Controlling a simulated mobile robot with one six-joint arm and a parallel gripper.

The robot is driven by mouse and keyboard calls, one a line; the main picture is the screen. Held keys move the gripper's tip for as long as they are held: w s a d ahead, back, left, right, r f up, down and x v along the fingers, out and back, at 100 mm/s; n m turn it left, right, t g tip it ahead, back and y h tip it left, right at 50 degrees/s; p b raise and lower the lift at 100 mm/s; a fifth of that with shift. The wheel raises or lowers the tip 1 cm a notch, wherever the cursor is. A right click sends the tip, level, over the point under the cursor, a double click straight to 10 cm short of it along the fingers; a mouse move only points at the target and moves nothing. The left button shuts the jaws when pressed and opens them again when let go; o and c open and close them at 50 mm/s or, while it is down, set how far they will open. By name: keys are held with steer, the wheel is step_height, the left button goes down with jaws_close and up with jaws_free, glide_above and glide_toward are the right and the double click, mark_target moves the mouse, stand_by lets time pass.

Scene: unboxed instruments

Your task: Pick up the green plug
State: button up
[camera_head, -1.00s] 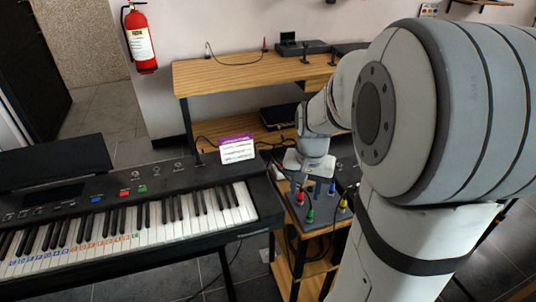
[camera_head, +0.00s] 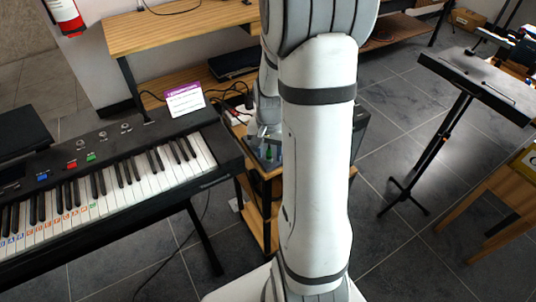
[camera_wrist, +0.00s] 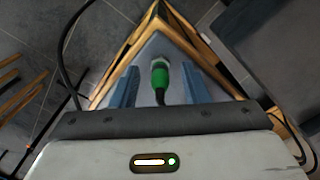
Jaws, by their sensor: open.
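The green plug (camera_wrist: 160,80) shows in the wrist view with a silver tip at its far end and a dark cable at its near end. My gripper (camera_wrist: 160,70) is open, with one blue-grey finger on each side of the plug and a visible gap on both sides. In the head view the green plug (camera_head: 268,152) is a small spot at the small wooden stand, just below the end of my arm. My arm hides much of that area, and my fingers are too small there to make out clearly.
The plug is over a grey surface on the wooden stand (camera_head: 247,205). A keyboard (camera_head: 130,190) with a purple-topped card (camera_head: 185,100) stands at left. A wooden desk (camera_head: 170,35) is behind.

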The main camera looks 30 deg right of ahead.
jaws_close()
stand_by(0.4)
